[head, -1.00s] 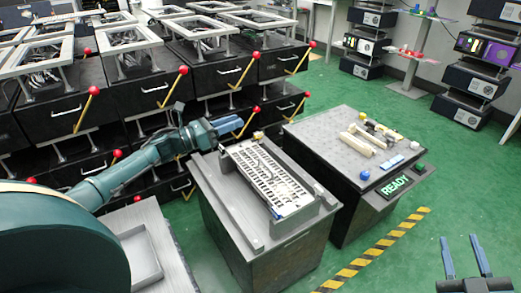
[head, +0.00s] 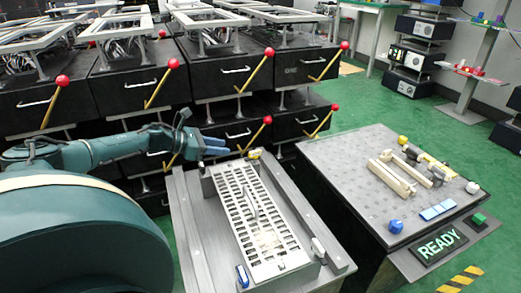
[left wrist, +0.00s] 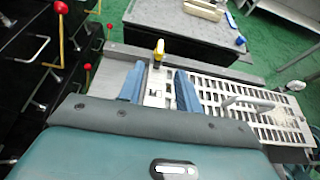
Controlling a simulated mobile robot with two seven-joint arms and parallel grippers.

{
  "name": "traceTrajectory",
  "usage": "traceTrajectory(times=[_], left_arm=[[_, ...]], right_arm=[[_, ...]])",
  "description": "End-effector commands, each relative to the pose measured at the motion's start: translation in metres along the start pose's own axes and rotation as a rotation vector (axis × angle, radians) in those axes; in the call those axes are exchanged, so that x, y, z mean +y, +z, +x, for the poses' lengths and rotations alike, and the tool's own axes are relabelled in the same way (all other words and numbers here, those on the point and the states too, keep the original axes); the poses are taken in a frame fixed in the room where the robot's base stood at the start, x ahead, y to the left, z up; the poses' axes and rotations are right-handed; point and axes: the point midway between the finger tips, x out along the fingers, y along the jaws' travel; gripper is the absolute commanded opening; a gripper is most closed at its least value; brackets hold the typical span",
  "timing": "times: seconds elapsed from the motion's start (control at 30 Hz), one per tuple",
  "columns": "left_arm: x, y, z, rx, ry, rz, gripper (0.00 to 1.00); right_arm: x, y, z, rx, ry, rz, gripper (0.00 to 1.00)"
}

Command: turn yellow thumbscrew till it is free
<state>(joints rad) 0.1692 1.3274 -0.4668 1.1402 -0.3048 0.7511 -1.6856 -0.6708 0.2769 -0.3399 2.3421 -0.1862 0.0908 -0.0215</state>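The yellow thumbscrew (head: 254,154) stands at the far end of a light slotted plate (head: 238,205) on a grey bench. It also shows in the left wrist view (left wrist: 159,48), upright beyond my fingertips. My left gripper (head: 216,147) is open and empty, to the left of the thumbscrew in the head view. In the left wrist view its two blue fingers (left wrist: 159,78) are spread apart, with the thumbscrew ahead of the gap between them and not between the fingers. My right gripper is not in view.
A handle stands up mid-plate, and a blue clip (head: 242,276) is at its near end. To the right, a table (head: 340,170) holds cream bars, a blue knob (head: 396,226) and a READY sign (head: 440,246). Black drawers with red-knobbed levers (head: 170,75) stand behind my left arm.

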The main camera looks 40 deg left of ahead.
Motion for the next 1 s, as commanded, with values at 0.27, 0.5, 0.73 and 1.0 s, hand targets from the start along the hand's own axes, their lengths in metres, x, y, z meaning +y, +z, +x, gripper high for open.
traceTrajectory(times=[0.27,0.5,0.73,1.0], left_arm=[[0.000,0.001,0.038,-0.008,-0.001,0.000,0.35],[-0.001,0.002,0.080,-0.007,-0.001,0.003,0.35],[0.000,0.001,0.114,-0.005,-0.001,0.001,0.35],[0.000,0.002,0.127,-0.002,0.000,0.002,0.35]], right_arm=[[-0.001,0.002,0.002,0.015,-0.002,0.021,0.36],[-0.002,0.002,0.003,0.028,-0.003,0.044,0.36],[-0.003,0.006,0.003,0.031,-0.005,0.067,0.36],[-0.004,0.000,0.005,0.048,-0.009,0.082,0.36]])
